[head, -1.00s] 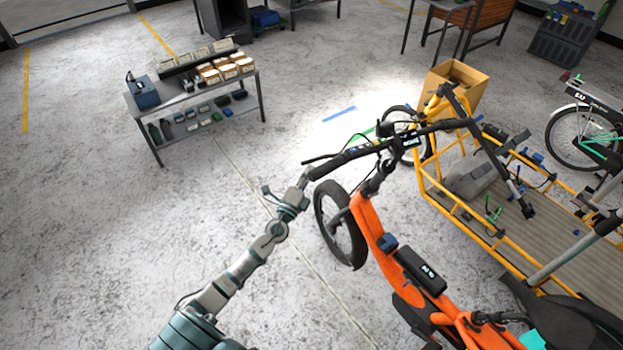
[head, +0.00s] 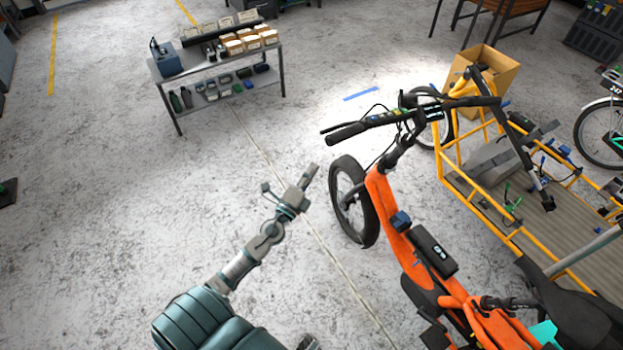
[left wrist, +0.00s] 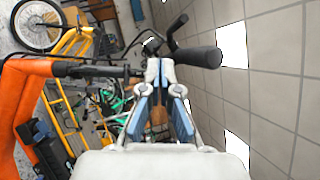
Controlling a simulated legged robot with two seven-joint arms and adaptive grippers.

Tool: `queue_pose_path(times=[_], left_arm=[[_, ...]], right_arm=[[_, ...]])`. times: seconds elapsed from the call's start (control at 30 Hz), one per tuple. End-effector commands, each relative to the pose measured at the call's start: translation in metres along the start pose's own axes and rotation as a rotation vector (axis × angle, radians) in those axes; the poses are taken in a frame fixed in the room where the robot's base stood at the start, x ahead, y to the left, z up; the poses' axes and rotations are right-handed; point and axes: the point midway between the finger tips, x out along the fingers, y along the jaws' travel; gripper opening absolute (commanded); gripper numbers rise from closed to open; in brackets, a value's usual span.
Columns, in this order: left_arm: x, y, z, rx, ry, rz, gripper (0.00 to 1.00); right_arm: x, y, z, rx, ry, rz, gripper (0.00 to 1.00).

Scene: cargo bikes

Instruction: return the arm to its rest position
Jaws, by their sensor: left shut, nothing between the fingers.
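My left arm comes in from the bottom left of the head view. Its gripper (head: 308,180) is shut and empty, over bare floor just left of the front wheel of the orange cargo bike (head: 402,237). In the left wrist view the gripper's fingers (left wrist: 160,75) point away from the camera, with nothing held between them. The bike's black handlebar (left wrist: 200,57) shows behind and beyond the fingertips there. In the head view the handlebar (head: 372,122) is up and to the right of the gripper, with a visible gap. My right gripper is not in view.
A yellow-framed cargo bike (head: 520,240) with a flat bed stands at the right. A cardboard box (head: 495,70) is behind it. A metal workbench (head: 215,75) with small boxes stands at the back left.

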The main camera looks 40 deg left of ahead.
Motion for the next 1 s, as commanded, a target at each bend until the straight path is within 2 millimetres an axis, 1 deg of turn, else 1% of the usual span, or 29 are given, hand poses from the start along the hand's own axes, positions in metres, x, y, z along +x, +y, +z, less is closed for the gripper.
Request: queue_pose_path(times=[0.03, 0.1, 0.33, 0.8, 0.87, 0.97, 1.0], left_arm=[[-0.006, 0.001, -0.003, 0.002, 0.001, 0.000, 0.00], [-0.011, 0.000, -0.006, 0.004, 0.002, -0.001, 0.00], [-0.016, -0.005, -0.013, 0.013, 0.006, -0.004, 0.00], [-0.016, 0.003, -0.001, -0.005, -0.002, 0.006, 0.00], [-0.018, 0.013, -0.002, -0.030, -0.014, 0.029, 0.00], [-0.030, 0.052, -0.002, -0.123, -0.061, 0.122, 0.00], [-0.038, 0.076, -0.002, -0.177, -0.092, 0.177, 0.00]], right_arm=[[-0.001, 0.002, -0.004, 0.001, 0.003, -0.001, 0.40], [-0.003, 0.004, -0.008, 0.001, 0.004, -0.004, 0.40], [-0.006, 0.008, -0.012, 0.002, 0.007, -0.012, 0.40], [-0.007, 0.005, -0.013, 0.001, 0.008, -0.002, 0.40], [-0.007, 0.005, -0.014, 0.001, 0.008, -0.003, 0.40], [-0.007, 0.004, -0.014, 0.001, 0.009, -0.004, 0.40], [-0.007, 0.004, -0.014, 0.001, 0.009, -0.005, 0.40]])
